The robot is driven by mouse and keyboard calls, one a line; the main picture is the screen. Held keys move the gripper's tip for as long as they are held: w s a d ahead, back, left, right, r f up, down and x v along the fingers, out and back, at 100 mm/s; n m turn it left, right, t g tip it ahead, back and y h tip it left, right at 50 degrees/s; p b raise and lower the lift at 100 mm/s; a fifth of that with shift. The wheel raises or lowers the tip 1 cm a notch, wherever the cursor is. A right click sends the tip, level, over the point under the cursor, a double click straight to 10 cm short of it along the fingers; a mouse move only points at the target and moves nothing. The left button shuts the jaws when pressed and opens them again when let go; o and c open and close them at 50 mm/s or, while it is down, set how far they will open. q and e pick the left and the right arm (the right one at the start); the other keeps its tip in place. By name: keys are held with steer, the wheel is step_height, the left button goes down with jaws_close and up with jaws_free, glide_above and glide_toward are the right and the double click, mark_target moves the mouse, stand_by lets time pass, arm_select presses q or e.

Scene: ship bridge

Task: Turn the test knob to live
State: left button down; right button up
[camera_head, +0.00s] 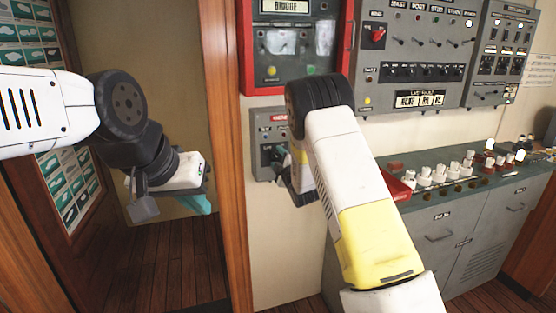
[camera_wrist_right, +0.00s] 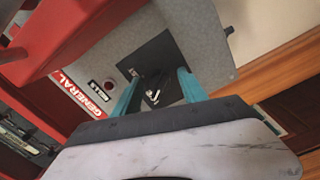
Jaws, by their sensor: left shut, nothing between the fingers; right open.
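A small grey box (camera_head: 262,138) with a red label is on the wall in the head view. In the right wrist view its face (camera_wrist_right: 90,58) carries a red label reading GENERAL and a black square plate (camera_wrist_right: 157,50). A small metallic part (camera_wrist_right: 152,92) shows on the plate between my fingers; whether it is the test knob I cannot tell. My right gripper (camera_head: 285,158) is open at the box, its teal fingers (camera_wrist_right: 157,84) either side of that part. Contact is unclear. My left gripper (camera_head: 196,203) is shut and empty, left of the wooden post.
A red-framed panel (camera_head: 245,70) hangs just above the box. A grey switch panel (camera_head: 400,75) with a red knob (camera_head: 377,36) is to its right. A console (camera_head: 470,225) with several white-capped controls stands at right. A wooden post (camera_head: 232,230) separates my grippers.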

steer(key=v, duration=0.7)
steer(key=shift+s, duration=0.3)
steer(key=shift+d, duration=0.1)
steer(key=s+d+r+m+g+h, duration=0.3)
steer(key=s+d+r+m+g, duration=0.2)
steer(key=s+d+r+m, duration=0.5)
steer(key=s+d+r+m+g, duration=0.1)
steer(key=s+m+g, duration=0.2)
steer(key=s, duration=1.2)
steer(key=s+r+m+g, duration=0.2)
steer(key=s+m+g, duration=0.1)
steer(key=s, duration=1.2)
steer(key=shift+s+d+m, duration=0.15)
steer(key=shift+d+m, duration=0.2)
steer(key=shift+m, duration=0.25)
